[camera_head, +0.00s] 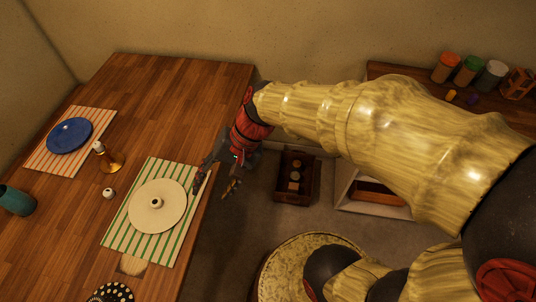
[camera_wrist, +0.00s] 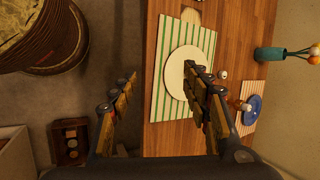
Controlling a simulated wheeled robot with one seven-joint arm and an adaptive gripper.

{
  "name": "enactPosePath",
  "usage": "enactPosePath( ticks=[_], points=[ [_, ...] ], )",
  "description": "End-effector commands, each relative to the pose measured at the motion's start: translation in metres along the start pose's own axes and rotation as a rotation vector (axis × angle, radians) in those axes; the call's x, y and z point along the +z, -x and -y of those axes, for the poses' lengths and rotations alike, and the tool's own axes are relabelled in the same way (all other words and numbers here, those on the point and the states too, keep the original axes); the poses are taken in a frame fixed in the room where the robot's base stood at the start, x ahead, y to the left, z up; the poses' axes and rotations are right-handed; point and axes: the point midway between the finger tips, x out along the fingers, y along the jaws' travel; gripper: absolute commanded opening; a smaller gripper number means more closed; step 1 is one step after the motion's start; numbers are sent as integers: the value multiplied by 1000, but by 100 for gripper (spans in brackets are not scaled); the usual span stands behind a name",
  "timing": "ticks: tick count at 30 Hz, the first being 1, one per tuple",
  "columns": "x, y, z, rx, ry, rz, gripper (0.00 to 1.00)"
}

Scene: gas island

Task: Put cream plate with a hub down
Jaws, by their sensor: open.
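The cream plate with a hub (camera_head: 146,219) lies flat on a green-striped placemat (camera_head: 118,231) near the right edge of the wooden table. Its small dark-centred hub stands up in the middle. In the wrist view the plate (camera_wrist: 178,72) is partly hidden behind one finger. My gripper (camera_head: 218,181) is open and empty at the table's right edge, just right of the plate. In the wrist view the fingers of my gripper (camera_wrist: 162,84) are wide apart with nothing between them but the table edge and placemat further off.
A blue plate (camera_head: 70,137) lies on a red-striped placemat (camera_head: 47,160) at the left. A brass candlestick (camera_head: 110,162), a small white ball-like item (camera_head: 108,193) and a teal vase (camera_head: 17,201) stand nearby. A dark crate (camera_head: 296,195) is on the floor. The table's far part is clear.

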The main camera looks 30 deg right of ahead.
Motion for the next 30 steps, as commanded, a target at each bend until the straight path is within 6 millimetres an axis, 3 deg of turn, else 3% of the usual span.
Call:
enactPosePath(
  ticks=[1, 6, 12, 16, 30],
  points=[
    [5, 25, -9, 53, 122, -87, 48],
    [7, 93, -45, 250, 441, -343, 48],
    [6, 144, -65, 393, 622, -519, 48],
    [5, 152, -69, 422, 651, -548, 48],
    [5, 152, -68, 421, 650, -546, 48]
  ],
)
